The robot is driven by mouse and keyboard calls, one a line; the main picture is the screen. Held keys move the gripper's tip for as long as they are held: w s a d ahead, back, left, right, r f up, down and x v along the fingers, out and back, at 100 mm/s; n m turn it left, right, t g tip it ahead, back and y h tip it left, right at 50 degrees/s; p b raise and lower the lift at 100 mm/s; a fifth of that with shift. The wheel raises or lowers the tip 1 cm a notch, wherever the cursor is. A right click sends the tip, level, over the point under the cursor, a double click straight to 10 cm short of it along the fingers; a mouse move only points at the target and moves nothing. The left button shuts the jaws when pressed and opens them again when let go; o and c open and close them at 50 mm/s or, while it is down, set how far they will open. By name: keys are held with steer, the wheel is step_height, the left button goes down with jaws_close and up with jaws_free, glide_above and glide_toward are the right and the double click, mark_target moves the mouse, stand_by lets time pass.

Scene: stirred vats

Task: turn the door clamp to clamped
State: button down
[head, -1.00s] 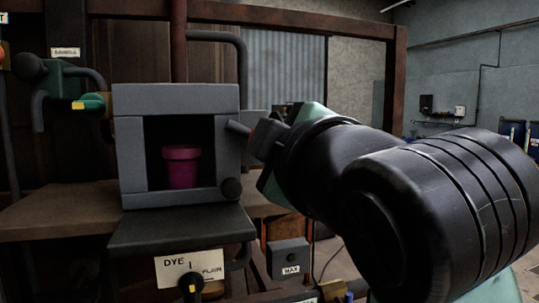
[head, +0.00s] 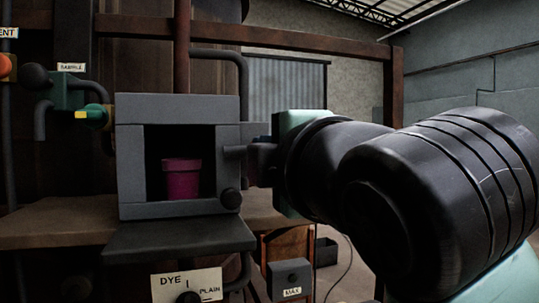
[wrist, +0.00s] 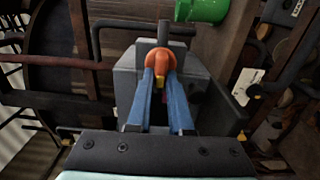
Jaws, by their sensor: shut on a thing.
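The door clamp (head: 234,151) shows in the head view as a dark bar at the right side of a grey box with an open front. It now lies about level. In the wrist view its orange grip (wrist: 160,59) sits between the two blue fingers of my gripper (wrist: 160,74), which is shut on it. In the head view my gripper (head: 259,153) comes in from the right, and its fingertips are partly hidden by dark parts beside the box.
The grey box (head: 180,107) holds a magenta pot (head: 182,179). A dark shelf (head: 180,238) juts out below it. A green valve (head: 92,115) and pipes stand at left. A dye/plain sign (head: 187,284) and a max box (head: 289,275) are below.

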steer(key=c, duration=0.8)
jaws_free()
